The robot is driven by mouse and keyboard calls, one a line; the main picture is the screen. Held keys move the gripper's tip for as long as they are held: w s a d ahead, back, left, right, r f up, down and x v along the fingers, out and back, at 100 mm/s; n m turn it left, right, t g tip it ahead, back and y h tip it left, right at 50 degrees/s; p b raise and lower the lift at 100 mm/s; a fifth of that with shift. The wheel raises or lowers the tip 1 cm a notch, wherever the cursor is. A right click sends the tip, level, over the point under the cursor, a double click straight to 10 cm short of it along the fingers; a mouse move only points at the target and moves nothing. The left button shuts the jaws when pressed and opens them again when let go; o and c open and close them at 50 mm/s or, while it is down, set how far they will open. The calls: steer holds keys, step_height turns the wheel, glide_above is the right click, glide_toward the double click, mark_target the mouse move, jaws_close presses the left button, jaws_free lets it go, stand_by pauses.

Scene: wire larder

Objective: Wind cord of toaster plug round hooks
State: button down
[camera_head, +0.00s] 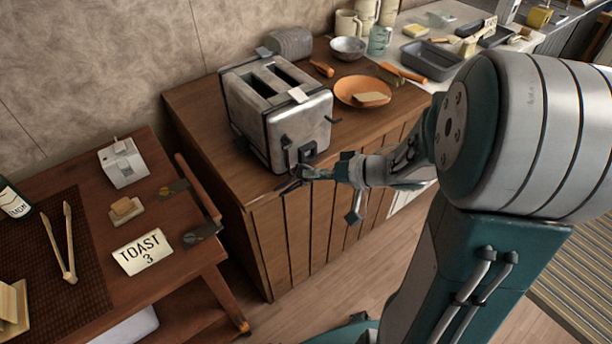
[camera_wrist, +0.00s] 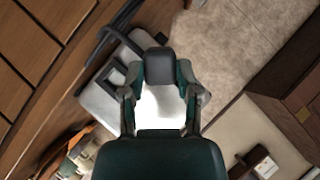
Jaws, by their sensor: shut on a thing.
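The silver toaster (camera_head: 312,128) stands near the front edge of the wooden counter, its two slots up. A dark hook-like piece sticks out at its right side, and dark fittings show low on its front face. My gripper (camera_head: 306,173) is at the toaster's lower front, over the counter edge. In the wrist view, my gripper is shut on a dark block (camera_wrist: 160,66) that looks like the plug. A black cord-like strip (camera_wrist: 112,38) runs beside the pale toaster body (camera_wrist: 104,98) there. How the cord lies round the hooks is not clear.
A lower table at left holds a small white box (camera_head: 122,168), tongs (camera_head: 58,245) and a "TOAST 3" card (camera_head: 142,252). A gap separates table and counter.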

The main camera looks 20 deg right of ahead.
steer(key=w+d, duration=0.3)
steer(key=d, duration=0.8)
steer(key=shift+w, duration=0.4)
steer(key=d, duration=0.1)
steer(key=w+d+r, duration=0.1)
steer(key=d, duration=0.2)
steer(key=shift+w+d+r, duration=0.25)
steer(key=shift+d+r, duration=0.1)
steer(key=shift+r, duration=0.05)
steer(key=shift+w+d+r, duration=0.1)
steer(key=shift+d+r, duration=0.15)
steer(key=shift+r, duration=0.8)
steer(key=shift+w+d+r, duration=0.1)
steer(key=shift+d+r, duration=0.1)
steer(key=shift+r, duration=0.85)
